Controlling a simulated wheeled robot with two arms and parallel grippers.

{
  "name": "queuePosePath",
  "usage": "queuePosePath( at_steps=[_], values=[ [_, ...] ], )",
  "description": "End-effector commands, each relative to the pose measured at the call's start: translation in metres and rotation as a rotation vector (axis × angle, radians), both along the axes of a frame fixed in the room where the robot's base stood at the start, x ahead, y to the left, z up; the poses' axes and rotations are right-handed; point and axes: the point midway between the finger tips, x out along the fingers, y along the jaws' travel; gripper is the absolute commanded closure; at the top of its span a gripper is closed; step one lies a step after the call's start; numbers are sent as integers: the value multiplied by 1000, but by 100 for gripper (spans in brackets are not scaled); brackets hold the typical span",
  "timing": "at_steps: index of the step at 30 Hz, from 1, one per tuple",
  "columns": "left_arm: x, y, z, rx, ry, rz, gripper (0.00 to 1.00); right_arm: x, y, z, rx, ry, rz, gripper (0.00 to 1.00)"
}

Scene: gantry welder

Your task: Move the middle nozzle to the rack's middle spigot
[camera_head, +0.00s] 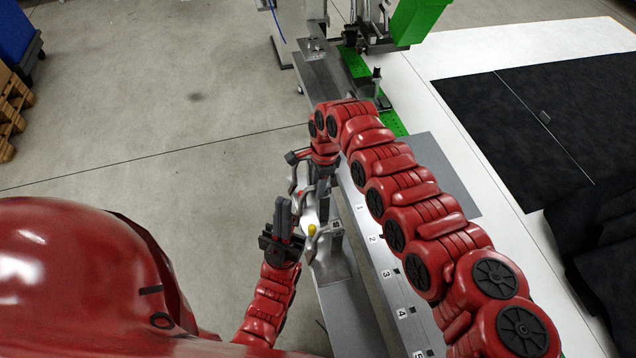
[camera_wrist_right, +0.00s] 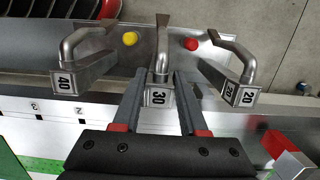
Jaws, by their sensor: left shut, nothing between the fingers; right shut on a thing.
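In the right wrist view, the middle nozzle (camera_wrist_right: 161,62), a grey bent tube with a block marked 30, is between the two fingers of my right gripper (camera_wrist_right: 157,85), which is shut on its block. The nozzle marked 40 (camera_wrist_right: 82,50) is to its left and the nozzle marked 20 (camera_wrist_right: 235,70) to its right. A metal plate (camera_wrist_right: 215,50) lies behind them, with a yellow knob (camera_wrist_right: 130,38) and a red knob (camera_wrist_right: 191,44). The spigots are not clearly visible. In the head view, my left gripper (camera_head: 283,208) is shut and empty, beside the silver nozzles (camera_head: 309,213).
A long metal rail (camera_head: 375,250) with numbered marks runs beside the nozzles. A green machine (camera_head: 417,20) stands at the far end. A black mat (camera_head: 550,120) lies to the right.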

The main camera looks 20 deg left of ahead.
Motion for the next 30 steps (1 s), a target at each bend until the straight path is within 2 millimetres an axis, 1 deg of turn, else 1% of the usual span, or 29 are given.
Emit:
queuePosePath(
  at_steps=[17,18,20,21,23,24,30],
  values=[
    [0,0,-11,0,0,0,100,0,0,-15,0,0,0,100],
    [0,0,-11,0,0,0,100,0,0,-15,1,-1,0,54],
    [0,0,-10,0,0,0,100,0,0,-14,1,-1,0,44],
    [0,0,-10,0,0,0,100,0,0,-14,1,-1,0,36],
    [0,0,-10,0,0,0,100,0,0,-14,1,-1,0,26],
    [0,0,-10,0,0,0,100,0,0,-14,0,0,0,23],
    [0,0,-10,0,0,0,100,0,0,-14,0,0,0,23]
  ],
)
